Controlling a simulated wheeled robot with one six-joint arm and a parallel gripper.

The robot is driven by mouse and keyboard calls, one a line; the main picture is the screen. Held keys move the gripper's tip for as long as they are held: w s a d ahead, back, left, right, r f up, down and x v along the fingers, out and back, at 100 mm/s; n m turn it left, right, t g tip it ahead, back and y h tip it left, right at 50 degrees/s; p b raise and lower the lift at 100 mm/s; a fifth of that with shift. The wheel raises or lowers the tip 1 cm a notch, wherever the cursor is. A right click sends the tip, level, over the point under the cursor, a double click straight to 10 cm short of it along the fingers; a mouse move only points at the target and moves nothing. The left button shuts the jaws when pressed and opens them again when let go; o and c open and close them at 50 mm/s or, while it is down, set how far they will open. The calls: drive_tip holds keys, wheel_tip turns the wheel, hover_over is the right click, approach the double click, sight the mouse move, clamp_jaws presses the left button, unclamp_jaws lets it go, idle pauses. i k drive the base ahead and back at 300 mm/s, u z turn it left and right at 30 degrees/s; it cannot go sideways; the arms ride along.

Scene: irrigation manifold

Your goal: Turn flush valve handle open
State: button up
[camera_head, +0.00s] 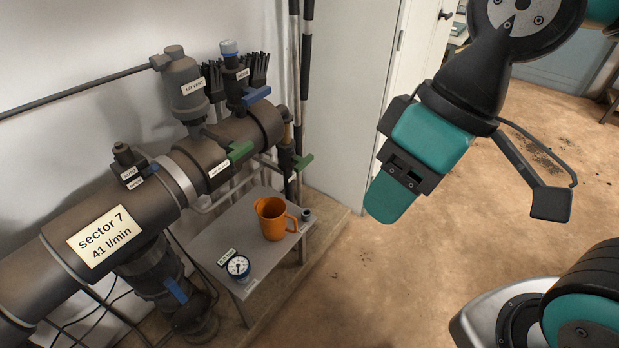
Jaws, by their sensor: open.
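A dark pipe manifold (130,208) runs along the wall at the left in the head view and carries several valve handles. A green handle (239,151) sits on the main pipe beside a small label. A second green handle (303,162) is on a thin vertical pipe at its right end. A blue handle (257,95) is at the top and another blue handle (176,290) is low down. The small labels are too blurred to tell which handle is the flush valve's. My gripper (392,197) is open, pointing down, to the right of the manifold and apart from every handle.
An orange jug (271,219) and a round gauge (238,267) stand on a small grey shelf (222,236) below the manifold. A white cabinet (352,85) stands behind. Vertical pipes (306,50) rise near the manifold's end. The brown floor at the right is largely clear.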

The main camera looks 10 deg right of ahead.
sight(300, 162)
drive_tip(key=z, duration=0.35)
drive_tip(key=i, duration=1.05)
drive_tip(key=z, duration=0.05)
